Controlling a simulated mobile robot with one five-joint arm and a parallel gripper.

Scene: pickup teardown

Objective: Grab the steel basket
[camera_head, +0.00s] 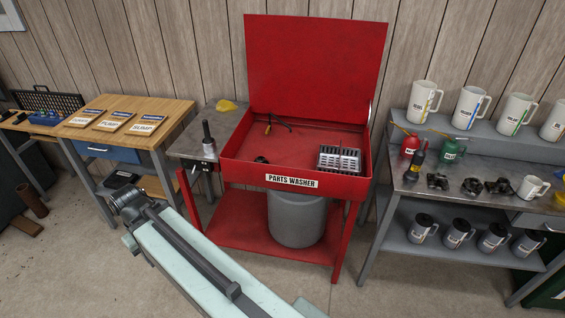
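The steel basket (339,160) is a small slotted metal box. It sits inside the red parts washer's tub, at the right front, just behind the front rim. Its upper part shows above the rim. My pale green arm (205,262) reaches in from the bottom, to the left of the washer, and ends in a dark joint. It is well apart from the basket. No gripper fingers can be made out.
The red parts washer (232,176) has a raised lid and a lower shelf with a grey bucket (296,220). A grey side table (190,146) and wooden bench (165,110) stand left. A grey bench (455,190) with mugs and parts stands right. Floor in front is clear.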

